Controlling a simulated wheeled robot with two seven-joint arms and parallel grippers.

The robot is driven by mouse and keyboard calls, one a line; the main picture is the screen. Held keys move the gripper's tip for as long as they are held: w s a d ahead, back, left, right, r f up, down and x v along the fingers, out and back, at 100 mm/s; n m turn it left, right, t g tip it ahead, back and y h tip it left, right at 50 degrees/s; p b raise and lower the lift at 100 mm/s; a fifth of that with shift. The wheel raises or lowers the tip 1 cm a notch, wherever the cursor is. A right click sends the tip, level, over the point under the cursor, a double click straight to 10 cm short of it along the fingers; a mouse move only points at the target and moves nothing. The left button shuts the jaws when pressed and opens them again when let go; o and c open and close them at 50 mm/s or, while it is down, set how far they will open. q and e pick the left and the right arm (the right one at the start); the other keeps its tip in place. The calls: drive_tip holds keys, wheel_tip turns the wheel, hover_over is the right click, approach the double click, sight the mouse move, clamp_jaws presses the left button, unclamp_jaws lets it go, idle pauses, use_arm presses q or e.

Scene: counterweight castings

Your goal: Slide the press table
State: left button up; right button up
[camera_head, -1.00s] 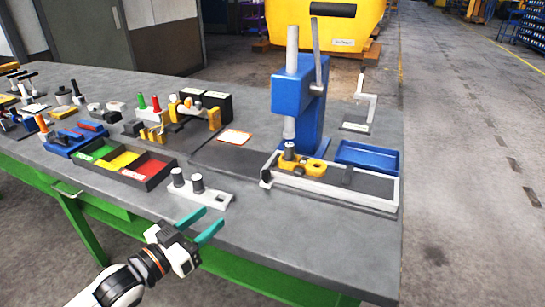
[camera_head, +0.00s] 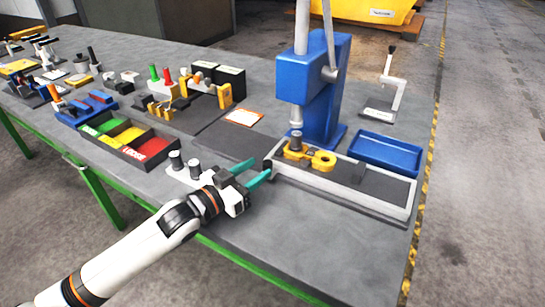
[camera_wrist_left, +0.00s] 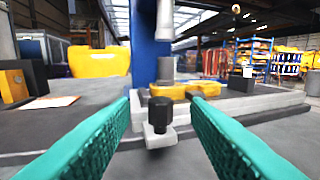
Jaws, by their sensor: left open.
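The blue press (camera_head: 318,85) stands at the right of the workbench. In front of it the press table is a light-framed slide (camera_head: 340,190) with a dark bed, and a yellow fixture (camera_head: 308,155) sits on it under the ram. A black knob (camera_wrist_left: 160,112) on a light block is at the slide's left end; it shows between my fingers in the left wrist view. My left gripper (camera_head: 251,172) is open, its teal fingers just left of the slide's end, apart from the knob as far as I can tell. My right gripper is not in view.
A tray with green, yellow and red compartments (camera_head: 125,160) lies left of my gripper. A blue tray (camera_head: 385,150) stands right of the press.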

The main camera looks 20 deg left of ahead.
sight(264, 165)
use_arm(q)
drive_tip(key=x, duration=0.6)
drive_tip(key=shift+c, duration=0.3)
clamp_jaws()
